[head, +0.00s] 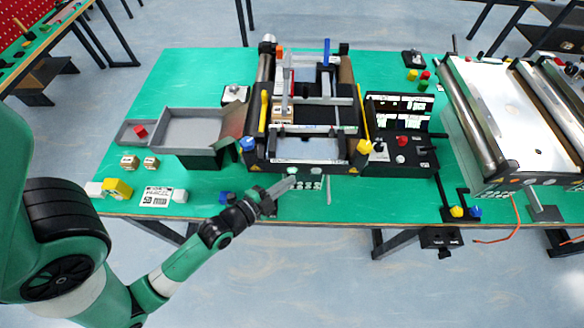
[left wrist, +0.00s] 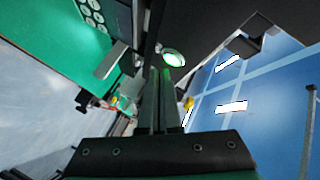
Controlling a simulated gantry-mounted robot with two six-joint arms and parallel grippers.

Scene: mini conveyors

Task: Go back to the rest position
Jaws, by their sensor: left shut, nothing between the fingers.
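My left gripper (head: 286,184) is shut and empty in the head view. Its fingertips are at the front edge of the mini conveyor (head: 310,147), close to a lit greenish-white round button (head: 292,171). In the left wrist view the shut fingers (left wrist: 159,85) point toward the glowing green button (left wrist: 173,58); I cannot tell whether they touch it. My right gripper shows in neither view.
The green table (head: 350,205) holds a grey tray (head: 190,132) at left, small boxes (head: 130,162), a yellow block (head: 117,188) and a control panel (head: 400,125) at right. A second conveyor (head: 515,110) stands further right. The floor in front is clear.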

